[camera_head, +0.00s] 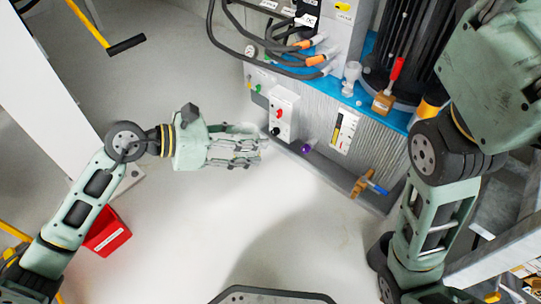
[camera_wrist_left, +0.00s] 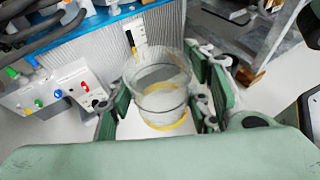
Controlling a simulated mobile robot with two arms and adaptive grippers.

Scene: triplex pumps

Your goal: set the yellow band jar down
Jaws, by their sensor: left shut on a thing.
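The yellow band jar (camera_wrist_left: 160,88) is a clear, see-through vessel with a yellow ring around its lower end in the left wrist view. My left gripper (camera_wrist_left: 163,103) has its green fingers on both sides of the jar and is shut on it. In the head view my left gripper (camera_head: 245,150) is held out left of the pump unit, over the pale floor. The jar is hard to make out there among the fingers. My right arm comes down the right side of the head view, but its gripper is not in view.
The pump unit has a blue ledge (camera_head: 317,79) carrying a small clear vessel (camera_head: 350,78) and a red-handled tool (camera_head: 395,75). A white switch box (camera_head: 283,113) juts from its front. A red box (camera_head: 107,234) lies lower left. The middle floor is open.

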